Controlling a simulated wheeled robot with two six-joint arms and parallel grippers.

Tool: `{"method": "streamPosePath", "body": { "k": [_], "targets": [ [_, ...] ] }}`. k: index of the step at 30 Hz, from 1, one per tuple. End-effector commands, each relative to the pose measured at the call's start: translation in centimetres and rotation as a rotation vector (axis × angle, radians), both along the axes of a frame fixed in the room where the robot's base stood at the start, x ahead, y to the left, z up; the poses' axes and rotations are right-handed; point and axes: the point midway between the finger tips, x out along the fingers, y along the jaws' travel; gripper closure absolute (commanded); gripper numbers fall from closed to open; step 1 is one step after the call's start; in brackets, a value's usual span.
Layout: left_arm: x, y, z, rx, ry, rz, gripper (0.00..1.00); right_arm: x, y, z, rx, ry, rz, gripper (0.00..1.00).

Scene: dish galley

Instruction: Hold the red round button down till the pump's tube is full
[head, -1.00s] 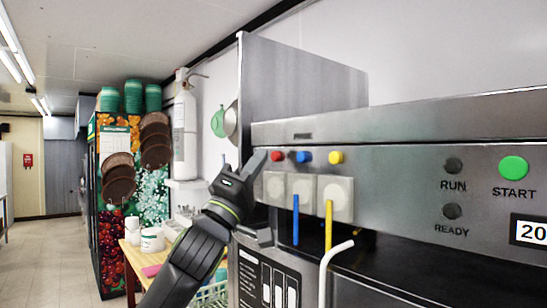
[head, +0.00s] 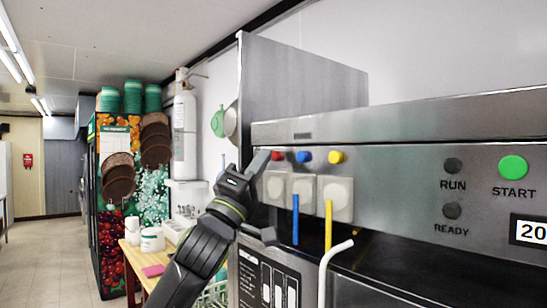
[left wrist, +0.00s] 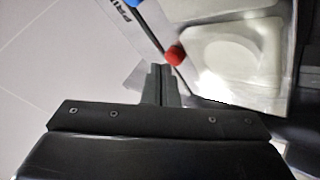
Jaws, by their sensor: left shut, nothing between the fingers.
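The red round button (head: 278,156) is at the left end of a row on the steel machine front, left of a blue button (head: 304,157) and a yellow button (head: 336,157). My left gripper (head: 262,160) is shut and empty, its tip just left of the red button. In the left wrist view the shut fingers (left wrist: 163,72) end close by the red button (left wrist: 174,54); I cannot tell whether they touch. A pale pump (head: 275,188) sits below the red button; any tube under it is hidden by my gripper. My right gripper is out of view.
Blue (head: 295,220) and yellow (head: 328,225) tubes hang under the neighbouring pumps. A white bent pipe (head: 335,255) stands in front of the machine. A wooden table (head: 132,255) with tubs is at left. The floor at far left is clear.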

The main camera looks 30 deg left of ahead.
Motion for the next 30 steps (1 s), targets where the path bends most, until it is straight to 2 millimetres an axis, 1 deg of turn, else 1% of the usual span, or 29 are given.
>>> {"method": "streamPosePath", "body": {
  "k": [11,30],
  "targets": [
    [0.05,-0.02,0.0,0.001,0.0,0.001,1.0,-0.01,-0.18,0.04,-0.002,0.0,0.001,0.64],
    [0.76,-0.29,0.01,0.0,0.0,0.0,1.0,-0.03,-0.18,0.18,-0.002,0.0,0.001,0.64]
  ]
}}
